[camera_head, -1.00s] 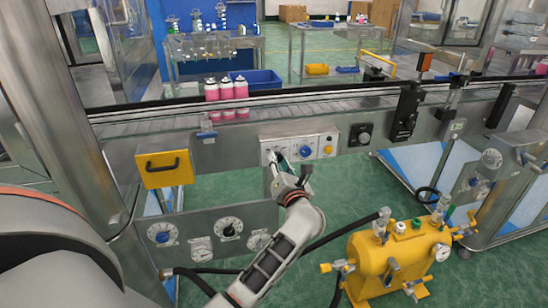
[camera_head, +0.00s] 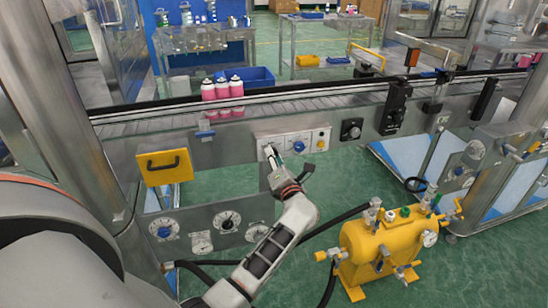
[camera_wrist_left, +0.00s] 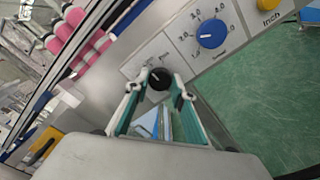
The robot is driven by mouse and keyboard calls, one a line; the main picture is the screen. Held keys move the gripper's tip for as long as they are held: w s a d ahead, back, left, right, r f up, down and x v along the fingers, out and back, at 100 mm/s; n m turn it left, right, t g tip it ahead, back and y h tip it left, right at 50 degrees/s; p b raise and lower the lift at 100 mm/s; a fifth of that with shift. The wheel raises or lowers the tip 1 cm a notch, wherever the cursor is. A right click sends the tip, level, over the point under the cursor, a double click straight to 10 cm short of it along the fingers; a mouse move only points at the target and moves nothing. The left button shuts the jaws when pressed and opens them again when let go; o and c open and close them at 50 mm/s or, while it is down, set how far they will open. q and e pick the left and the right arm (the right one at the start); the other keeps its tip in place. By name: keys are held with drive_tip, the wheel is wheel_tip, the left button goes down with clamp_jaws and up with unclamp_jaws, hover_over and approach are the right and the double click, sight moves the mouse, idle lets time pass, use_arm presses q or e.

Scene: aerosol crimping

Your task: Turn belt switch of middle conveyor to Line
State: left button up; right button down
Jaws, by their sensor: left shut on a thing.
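The control panel (camera_head: 309,140) on the middle conveyor's front has a black knob (camera_wrist_left: 159,77) at its left end, seen in the left wrist view. A larger blue dial (camera_wrist_left: 211,33) sits beside it, also visible in the head view (camera_head: 299,146). My left gripper (camera_head: 271,153) is at the left end of the panel. In the left wrist view its teal-lined fingers (camera_wrist_left: 159,84) are on both sides of the black knob and shut on it. The knob's labels are too small to read surely. My right gripper is not in view.
Pink cans (camera_head: 222,90) stand on the conveyor above the panel. A yellow box with a handle (camera_head: 165,167) hangs at left. A lower gauge panel (camera_head: 207,218) and a yellow tank (camera_head: 375,250) with hoses are below.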

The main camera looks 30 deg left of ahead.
use_arm(q)
drive_tip(key=o, duration=1.1)
drive_tip(key=v, duration=1.2)
